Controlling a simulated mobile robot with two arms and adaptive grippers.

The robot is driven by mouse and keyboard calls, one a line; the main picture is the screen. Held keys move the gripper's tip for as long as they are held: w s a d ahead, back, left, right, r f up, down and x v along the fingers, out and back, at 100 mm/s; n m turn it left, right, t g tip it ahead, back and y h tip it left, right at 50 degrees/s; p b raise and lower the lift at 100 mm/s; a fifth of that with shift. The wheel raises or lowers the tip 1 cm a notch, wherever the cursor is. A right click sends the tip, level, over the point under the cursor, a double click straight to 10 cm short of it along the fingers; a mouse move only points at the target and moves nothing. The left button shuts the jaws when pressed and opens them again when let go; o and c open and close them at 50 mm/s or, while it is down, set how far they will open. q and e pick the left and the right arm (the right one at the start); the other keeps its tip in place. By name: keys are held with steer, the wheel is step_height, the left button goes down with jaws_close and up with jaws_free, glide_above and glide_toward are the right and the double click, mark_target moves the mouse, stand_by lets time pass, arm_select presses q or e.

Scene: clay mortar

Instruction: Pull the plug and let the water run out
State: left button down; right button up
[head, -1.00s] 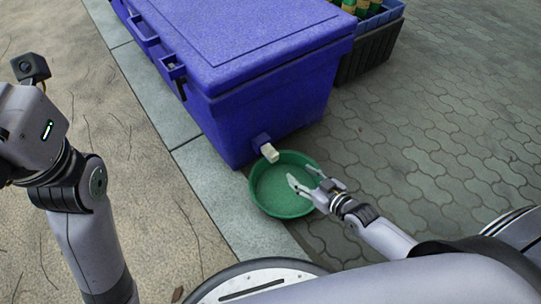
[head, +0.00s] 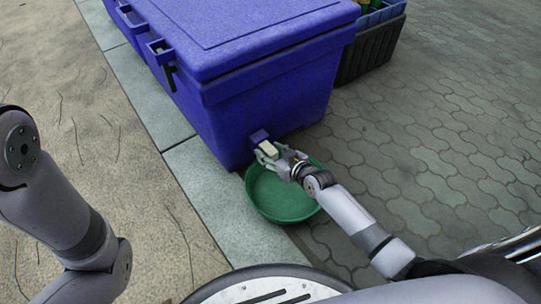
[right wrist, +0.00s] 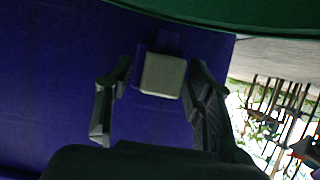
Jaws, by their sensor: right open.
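The blue cooler box (head: 262,85) stands on the ground with its lid shut. A pale plug (head: 268,148) sticks out low on its near end, from a blue drain fitting (head: 258,136). My right gripper (head: 270,153) is at the plug with its fingers open. In the right wrist view the plug (right wrist: 162,75) lies between the two spread fingers (right wrist: 152,105), with a gap on each side. A green basin (head: 272,197) stands on the ground below the plug, and my right gripper hangs over its far rim. The left gripper is out of view; only my left arm shows.
A dark crate (head: 365,58) with a blue crate and bottles in it stands behind the cooler on the right. The paving (head: 430,130) at the right is clear. A stone kerb (head: 205,190) and sandy ground (head: 80,120) lie at the left.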

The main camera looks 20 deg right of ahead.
steer(key=shift+w, duration=0.1)
steer(key=shift+c, duration=0.3)
jaws_close()
stand_by(0.4)
